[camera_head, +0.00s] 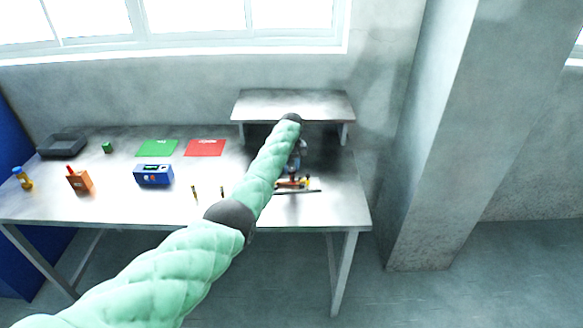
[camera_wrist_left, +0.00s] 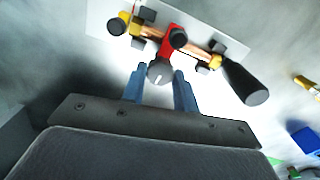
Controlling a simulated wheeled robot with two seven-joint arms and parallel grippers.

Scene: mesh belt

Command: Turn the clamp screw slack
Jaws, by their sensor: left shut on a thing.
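The clamp (camera_wrist_left: 178,40) is red, with a round grey screw knob (camera_wrist_left: 159,72) that has a pale line on its face. It sits on a copper-coloured bar (camera_wrist_left: 195,48) with yellow and black fittings, over a white plate (camera_wrist_left: 105,15). My left gripper (camera_wrist_left: 160,78) has its blue fingers on either side of the knob, shut on it. In the head view the left gripper (camera_head: 298,152) is partly hidden by my green arm, just behind the red and yellow assembly (camera_head: 296,183). My right gripper is not in view.
A raised shelf (camera_head: 290,103) stands over the table's back right, close to my arm. A blue box (camera_head: 153,174), an orange block (camera_head: 79,180), green (camera_head: 157,147) and red (camera_head: 205,147) mats, and a dark tray (camera_head: 62,145) lie to the left.

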